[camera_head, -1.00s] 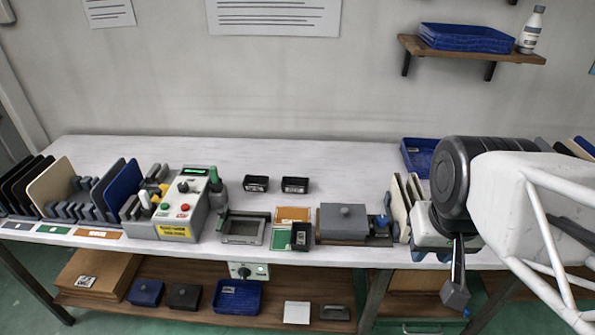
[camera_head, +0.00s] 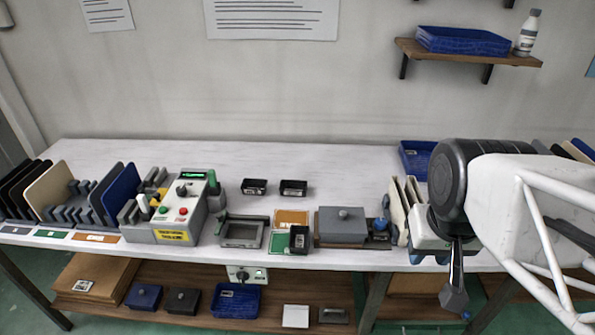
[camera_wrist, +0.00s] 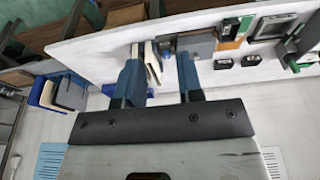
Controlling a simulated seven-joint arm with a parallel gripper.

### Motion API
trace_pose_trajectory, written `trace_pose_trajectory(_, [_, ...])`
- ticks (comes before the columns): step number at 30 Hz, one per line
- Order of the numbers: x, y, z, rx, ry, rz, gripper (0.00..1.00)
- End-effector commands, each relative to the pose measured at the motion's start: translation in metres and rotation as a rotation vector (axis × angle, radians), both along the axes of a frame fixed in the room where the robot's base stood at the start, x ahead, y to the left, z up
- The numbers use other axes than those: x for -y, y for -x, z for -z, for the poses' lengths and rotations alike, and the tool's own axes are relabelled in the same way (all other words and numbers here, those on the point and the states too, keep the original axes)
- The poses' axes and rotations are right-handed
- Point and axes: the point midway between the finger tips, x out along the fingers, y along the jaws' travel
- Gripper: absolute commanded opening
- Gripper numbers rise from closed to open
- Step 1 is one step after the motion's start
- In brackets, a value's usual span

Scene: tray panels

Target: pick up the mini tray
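Several small black trays lie on the white table, and I cannot tell which one is the mini tray. Two sit side by side at the middle back, a left one (camera_head: 254,187) and a right one (camera_head: 293,188). A third (camera_head: 299,240) stands at the front beside a green panel (camera_head: 281,243). Small dark trays also show at the right in the wrist view (camera_wrist: 251,60).
A grey control box (camera_head: 172,225) and panel racks (camera_head: 85,200) fill the left. A grey lidded block (camera_head: 341,226) and a rack of cream panels (camera_head: 398,208) stand between the trays and my arm. A blue tray (camera_head: 418,158) is behind.

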Motion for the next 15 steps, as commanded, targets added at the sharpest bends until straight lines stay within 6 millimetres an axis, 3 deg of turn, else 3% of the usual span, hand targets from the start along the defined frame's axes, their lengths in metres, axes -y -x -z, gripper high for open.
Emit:
trace_pose_trajectory(8, [-0.004, -0.021, -0.003, -0.008, 0.012, -0.059, 0.34])
trace_pose_trajectory(15, [-0.014, -0.07, -0.007, -0.02, 0.04, -0.197, 0.34])
